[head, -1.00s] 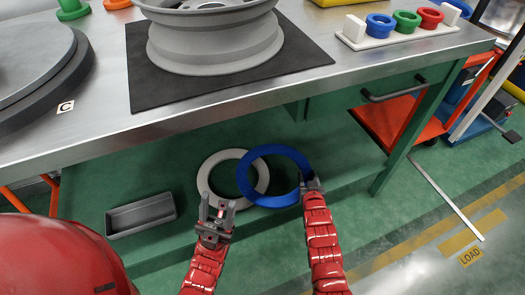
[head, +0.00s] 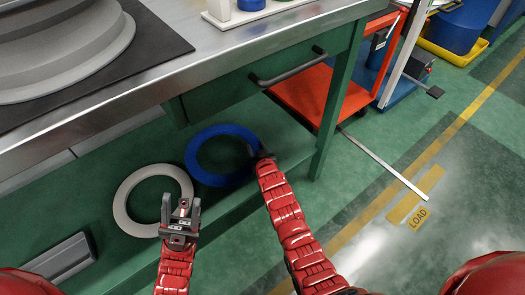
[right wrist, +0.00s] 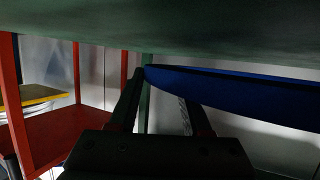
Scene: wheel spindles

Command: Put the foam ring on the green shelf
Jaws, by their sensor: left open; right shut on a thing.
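A blue ring (head: 210,179) is in my right gripper (head: 262,155), which is shut on its right side. In the right wrist view the blue ring (right wrist: 240,88) shows nearly edge-on at the fingers, below a green surface. A pale grey ring (head: 150,170) lies flat on the green shelf (head: 108,165) under the bench, left of the blue ring and apart from it in the picture. My left gripper (head: 180,208) is open and empty, over the lower right of the pale ring. The looks alone do not tell which ring is foam.
The metal bench top (head: 180,70) and a green drawer (head: 225,95) overhang the shelf. A grey tray (head: 68,258) stands at the shelf's left. A green bench leg (head: 335,110) and an orange cart (head: 310,95) are at the right.

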